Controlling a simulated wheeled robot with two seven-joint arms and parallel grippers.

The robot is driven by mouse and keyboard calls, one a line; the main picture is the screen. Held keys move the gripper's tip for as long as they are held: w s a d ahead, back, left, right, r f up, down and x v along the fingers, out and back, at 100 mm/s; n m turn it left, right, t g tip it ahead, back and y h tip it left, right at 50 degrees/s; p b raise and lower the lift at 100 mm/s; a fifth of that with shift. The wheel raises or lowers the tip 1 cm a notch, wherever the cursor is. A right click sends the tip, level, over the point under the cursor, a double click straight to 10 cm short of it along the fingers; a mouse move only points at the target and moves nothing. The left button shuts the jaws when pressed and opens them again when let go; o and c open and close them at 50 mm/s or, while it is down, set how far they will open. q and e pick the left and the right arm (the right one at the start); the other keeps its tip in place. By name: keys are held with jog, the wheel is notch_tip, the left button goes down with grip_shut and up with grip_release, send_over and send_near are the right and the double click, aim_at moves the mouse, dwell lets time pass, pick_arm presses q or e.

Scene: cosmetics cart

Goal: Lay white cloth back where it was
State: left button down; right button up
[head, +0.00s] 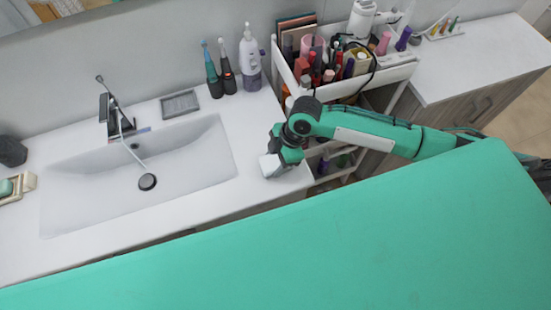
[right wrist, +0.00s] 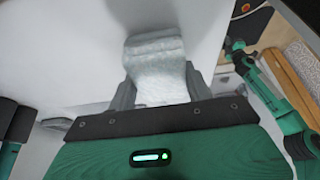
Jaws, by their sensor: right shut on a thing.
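The white cloth (head: 270,166) is a small folded piece at the right end of the sink counter, right of the basin. My right gripper (head: 277,158) is shut on it from above. In the right wrist view the cloth (right wrist: 158,72) sits between the two grey fingers (right wrist: 160,92), and its folded end sticks out past the fingertips. I cannot tell whether its lower side touches the counter. My left gripper is not in view.
The white basin (head: 75,196) with a black tap (head: 108,112) lies to the left. Two electric toothbrushes (head: 228,80), a pump bottle (head: 250,70) and a grey soap tray (head: 180,104) stand behind. A full cosmetics cart (head: 385,78) adjoins on the right. Counter around the cloth is clear.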

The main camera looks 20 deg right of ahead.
jog(key=shift+f, duration=0.45)
jog(key=o, duration=0.9)
jog(key=shift+f, duration=0.1)
